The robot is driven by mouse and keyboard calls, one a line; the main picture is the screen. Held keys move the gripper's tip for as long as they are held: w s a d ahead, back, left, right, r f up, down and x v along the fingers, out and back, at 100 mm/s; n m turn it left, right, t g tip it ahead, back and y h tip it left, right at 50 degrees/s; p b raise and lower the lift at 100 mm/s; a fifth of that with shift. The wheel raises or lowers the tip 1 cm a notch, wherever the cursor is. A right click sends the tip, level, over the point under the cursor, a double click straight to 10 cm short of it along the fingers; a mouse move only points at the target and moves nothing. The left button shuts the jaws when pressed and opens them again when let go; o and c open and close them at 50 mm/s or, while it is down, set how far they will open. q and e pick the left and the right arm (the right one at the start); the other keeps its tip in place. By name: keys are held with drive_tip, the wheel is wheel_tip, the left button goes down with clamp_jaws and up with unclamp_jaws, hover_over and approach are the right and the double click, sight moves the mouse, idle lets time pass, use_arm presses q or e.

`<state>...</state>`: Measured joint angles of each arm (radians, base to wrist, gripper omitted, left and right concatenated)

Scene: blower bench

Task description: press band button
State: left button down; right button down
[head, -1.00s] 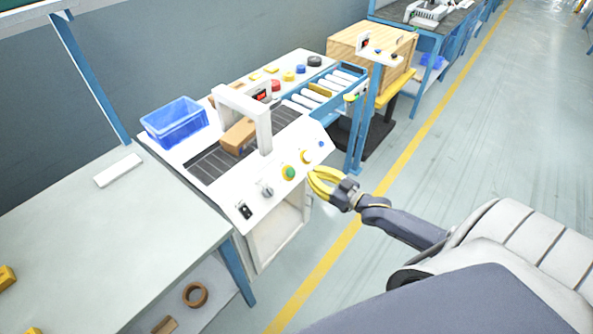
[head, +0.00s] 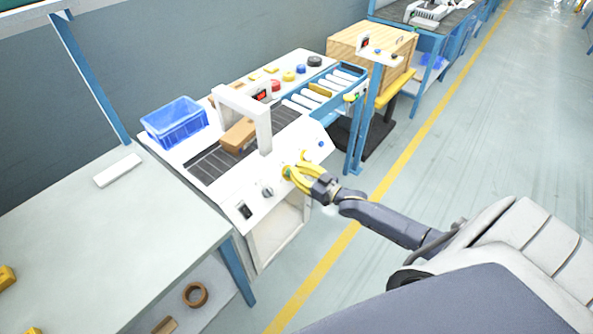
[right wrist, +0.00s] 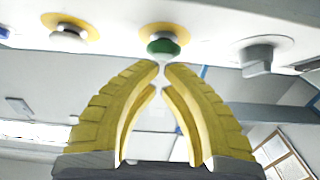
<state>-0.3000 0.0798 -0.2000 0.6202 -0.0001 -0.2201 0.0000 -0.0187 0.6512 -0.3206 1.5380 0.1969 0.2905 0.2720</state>
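The machine's sloped white control panel (head: 245,207) carries a green button on a yellow ring; the green button (right wrist: 163,47) shows clearly in the right wrist view. My right gripper (head: 288,173) is at the panel, its yellow fingers covering most of that button in the head view. In the right wrist view my right gripper (right wrist: 161,67) has its fingertips together just below the green button; I cannot tell whether they touch it. Nothing is between the fingers. The dark conveyor band (head: 212,164) lies behind the panel with a cardboard box (head: 238,135) on it. My left gripper is not in view.
Beside the green button are a white button (right wrist: 69,38) on a yellow ring and a grey knob (right wrist: 257,57). A black switch (head: 244,211) and a blue button (head: 321,144) are farther along. A blue bin (head: 174,121) stands behind. The front aisle is clear.

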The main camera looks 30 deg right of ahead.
drive_tip(key=shift+w, duration=0.1)
drive_tip(key=shift+w+a+f, duration=0.15)
drive_tip(key=shift+w+f, duration=0.3)
drive_tip(key=shift+f, duration=0.15)
drive_tip(key=shift+r, duration=0.1)
drive_tip(key=shift+s+r, duration=0.15)
drive_tip(key=shift+s, duration=0.05)
drive_tip(key=r+v, duration=0.2)
drive_tip(key=v, duration=1)
drive_tip(key=shift+s+r, duration=0.15)
drive_tip(key=shift+r, duration=0.1)
idle(0.4)
